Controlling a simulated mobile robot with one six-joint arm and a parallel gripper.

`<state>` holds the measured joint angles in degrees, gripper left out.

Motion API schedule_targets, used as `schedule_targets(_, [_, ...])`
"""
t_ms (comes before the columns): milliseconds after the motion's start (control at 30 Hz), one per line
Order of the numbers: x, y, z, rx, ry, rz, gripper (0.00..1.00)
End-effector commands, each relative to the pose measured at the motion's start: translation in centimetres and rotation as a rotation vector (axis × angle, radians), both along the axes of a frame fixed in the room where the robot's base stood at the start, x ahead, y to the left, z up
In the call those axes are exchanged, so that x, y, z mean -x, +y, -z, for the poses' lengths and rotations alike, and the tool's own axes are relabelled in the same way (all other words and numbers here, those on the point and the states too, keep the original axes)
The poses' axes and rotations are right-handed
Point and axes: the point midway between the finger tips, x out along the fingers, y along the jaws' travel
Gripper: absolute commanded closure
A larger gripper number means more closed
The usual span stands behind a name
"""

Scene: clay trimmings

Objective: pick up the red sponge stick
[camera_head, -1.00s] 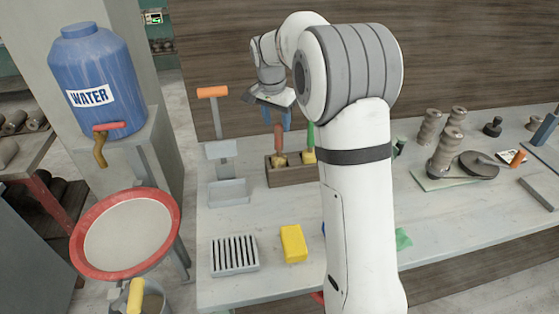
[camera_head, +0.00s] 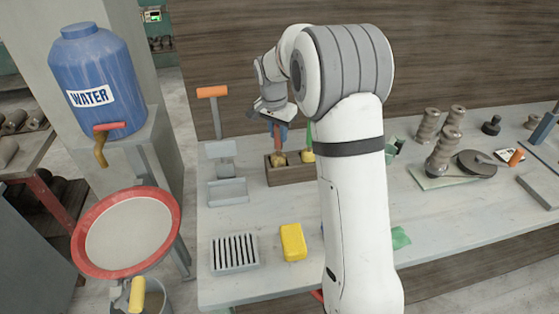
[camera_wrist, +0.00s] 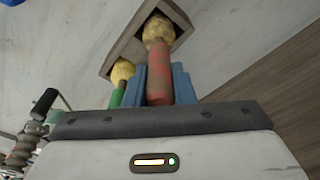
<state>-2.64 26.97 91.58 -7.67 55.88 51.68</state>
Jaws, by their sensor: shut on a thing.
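The red sponge stick (camera_wrist: 159,68) has a red handle and a yellow sponge end, which sits in the wooden holder (camera_head: 290,177). In the head view the stick (camera_head: 278,142) stands upright in the holder's left part. My gripper (camera_wrist: 166,78) has its blue fingers on both sides of the red handle and is shut on it. In the head view my gripper (camera_head: 277,128) is above the holder. A green-handled sponge stick (camera_wrist: 119,86) stands in the same holder beside the red one.
A yellow sponge (camera_head: 293,242) and a grey slotted tray (camera_head: 234,252) lie at the table's front. A stand with an orange top (camera_head: 213,92) is left of the holder. Clay pieces (camera_head: 446,146) stand at the right. My arm hides the middle of the table.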

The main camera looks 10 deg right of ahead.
Motion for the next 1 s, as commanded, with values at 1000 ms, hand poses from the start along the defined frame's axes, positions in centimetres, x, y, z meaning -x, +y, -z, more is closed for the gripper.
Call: schedule_targets(1000, [0.0, 0.1, -9.4, -0.001, -0.002, -0.001, 1.0])
